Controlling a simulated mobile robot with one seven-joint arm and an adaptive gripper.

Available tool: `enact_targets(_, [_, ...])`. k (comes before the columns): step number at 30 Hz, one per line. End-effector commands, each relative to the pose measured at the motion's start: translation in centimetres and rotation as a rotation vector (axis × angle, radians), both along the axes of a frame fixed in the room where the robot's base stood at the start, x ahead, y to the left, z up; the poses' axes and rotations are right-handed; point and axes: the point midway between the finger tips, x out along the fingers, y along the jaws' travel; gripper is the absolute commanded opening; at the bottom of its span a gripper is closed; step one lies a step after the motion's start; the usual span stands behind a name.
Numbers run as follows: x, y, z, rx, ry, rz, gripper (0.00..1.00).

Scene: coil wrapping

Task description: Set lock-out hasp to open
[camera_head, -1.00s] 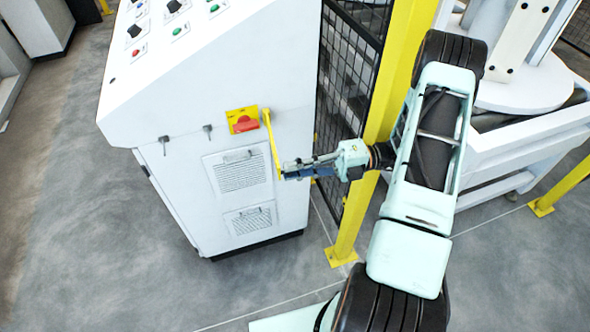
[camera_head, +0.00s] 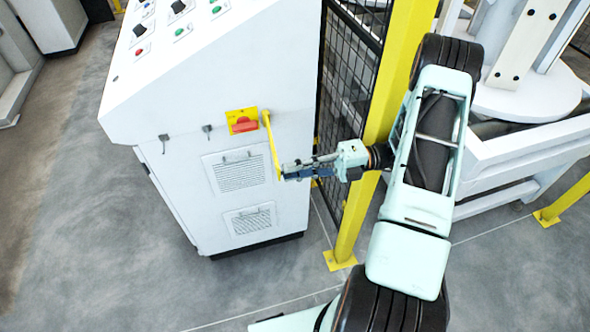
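The lock-out hasp (camera_head: 270,140) is a thin yellow bar on the side of the white control cabinet. It hangs down at a slight slant just right of the red rotary switch (camera_head: 243,125) on its yellow plate. My gripper (camera_head: 284,174) reaches in from the right, and its fingertips are at the lower end of the yellow bar. The fingers look close together there, but I cannot tell whether they are shut on the bar or only touch it.
The white control cabinet (camera_head: 225,220) carries vent grilles and small latches on this side. A yellow post (camera_head: 348,230) and black mesh fence (camera_head: 345,90) stand right behind my gripper. Grey floor (camera_head: 110,230) is free left of the cabinet.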

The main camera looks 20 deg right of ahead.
Motion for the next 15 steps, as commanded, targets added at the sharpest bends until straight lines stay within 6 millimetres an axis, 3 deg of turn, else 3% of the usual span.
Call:
enact_targets(6, [0.04, 0.01, 0.04, 0.0, -0.001, -0.001, 0.33])
enact_targets(15, [0.03, 0.01, 0.21, 0.0, -0.001, 0.0, 0.33])
